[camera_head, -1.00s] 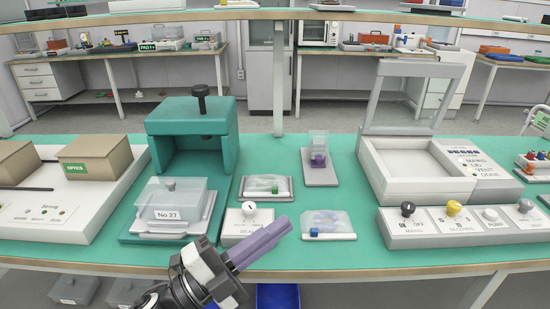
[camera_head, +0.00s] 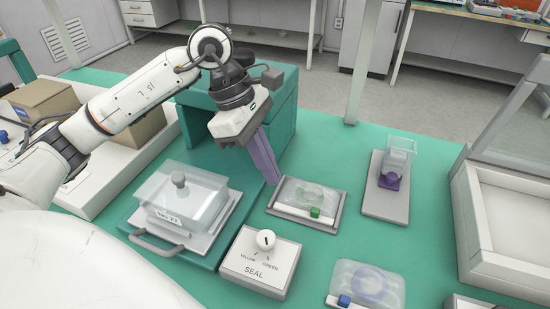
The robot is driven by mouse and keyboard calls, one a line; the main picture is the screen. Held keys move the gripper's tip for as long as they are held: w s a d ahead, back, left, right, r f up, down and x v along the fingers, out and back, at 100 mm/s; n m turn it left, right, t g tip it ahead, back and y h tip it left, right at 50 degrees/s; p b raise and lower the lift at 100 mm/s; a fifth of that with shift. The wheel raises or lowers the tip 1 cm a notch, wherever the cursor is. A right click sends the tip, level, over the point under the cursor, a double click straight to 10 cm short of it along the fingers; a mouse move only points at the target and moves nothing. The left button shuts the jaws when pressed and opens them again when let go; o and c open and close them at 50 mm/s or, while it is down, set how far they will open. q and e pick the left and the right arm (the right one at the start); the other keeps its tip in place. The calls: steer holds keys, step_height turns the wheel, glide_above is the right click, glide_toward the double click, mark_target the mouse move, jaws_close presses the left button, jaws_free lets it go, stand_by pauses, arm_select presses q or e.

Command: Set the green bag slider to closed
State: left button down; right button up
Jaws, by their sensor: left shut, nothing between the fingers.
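The green bag slider (camera_head: 315,212) is a small green block at the front edge of a clear bag (camera_head: 302,195) on a grey tray (camera_head: 338,214). It sits toward the right end of that edge. My left gripper (camera_head: 273,178), with purple fingers, is shut and empty. It points down beside the left edge of the tray, apart from the green slider in the picture. Whether its tips touch the mat or the tray edge, I cannot tell. My right gripper is not in view.
A SEAL box (camera_head: 262,262) with a white knob stands in front. A blue-slider bag (camera_head: 370,284) lies front right, and a purple-block stand (camera_head: 390,180) behind right. A lidded clear box (camera_head: 183,200) and teal press (camera_head: 284,116) are left. Green mat (camera_head: 425,240) is free between.

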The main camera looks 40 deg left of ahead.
mark_target(308, 214)
arm_select(q)
steer(key=x, duration=0.6)
steer(key=shift+d, duration=0.1)
steer(key=d, duration=0.1)
steer(key=w+d, duration=0.1)
steer(key=d, duration=0.1)
steer(key=shift+d+p, duration=0.35)
steer(key=shift+p, duration=0.05)
steer(key=shift+w, duration=0.1)
